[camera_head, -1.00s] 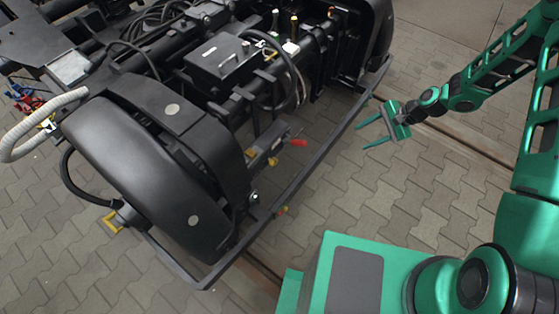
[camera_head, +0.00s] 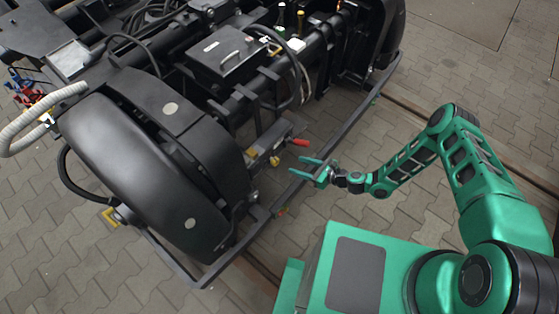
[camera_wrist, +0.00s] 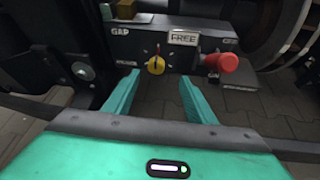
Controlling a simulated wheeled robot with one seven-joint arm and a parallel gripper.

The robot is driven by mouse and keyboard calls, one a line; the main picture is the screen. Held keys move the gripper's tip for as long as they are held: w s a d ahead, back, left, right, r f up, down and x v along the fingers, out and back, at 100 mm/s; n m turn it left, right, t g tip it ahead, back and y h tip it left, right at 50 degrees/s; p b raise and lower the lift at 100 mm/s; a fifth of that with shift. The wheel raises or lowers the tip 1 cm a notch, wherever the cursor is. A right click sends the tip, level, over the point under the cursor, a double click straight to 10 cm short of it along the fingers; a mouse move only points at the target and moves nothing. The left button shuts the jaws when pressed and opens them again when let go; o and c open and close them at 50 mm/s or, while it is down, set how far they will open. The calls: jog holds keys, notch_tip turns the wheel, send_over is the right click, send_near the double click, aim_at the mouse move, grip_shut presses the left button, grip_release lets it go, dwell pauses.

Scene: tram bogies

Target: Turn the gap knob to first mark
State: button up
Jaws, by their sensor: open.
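A yellow knob (camera_wrist: 156,65) with a dark upright pointer sits on a dark panel (camera_wrist: 150,42) marked GAP at its upper left. It shows small in the head view (camera_head: 274,161). A red knob (camera_wrist: 222,63) sticks out to its right, also seen in the head view (camera_head: 300,142). A FREE plate (camera_wrist: 183,38) is above, between the two knobs. My gripper (camera_wrist: 160,77) is open and empty, its fingers facing the panel; the yellow knob appears between the fingertips but farther off. In the head view my gripper (camera_head: 298,166) is just right of the yellow knob, apart from it. Fine marks around the knob are too small to read.
A long dark rail (camera_head: 325,145) runs along the bogie's near side, close to my gripper. A large black wheel cover (camera_head: 150,170) stands left of the knobs. A black box with a handle (camera_head: 222,52) sits above. Paving (camera_head: 440,75) to the right is open.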

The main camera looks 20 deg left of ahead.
aim_at(278, 162)
jog(key=shift+m+t, duration=0.4)
jog(key=shift+m, duration=0.4)
jog(key=x, duration=0.4)
jog(key=s+f+x, duration=0.1)
jog(key=x, duration=0.7)
jog(key=shift+s+f, duration=0.15)
jog(key=shift+s, duration=0.05)
jog(key=shift+c, duration=0.6)
jog(key=c, duration=0.9)
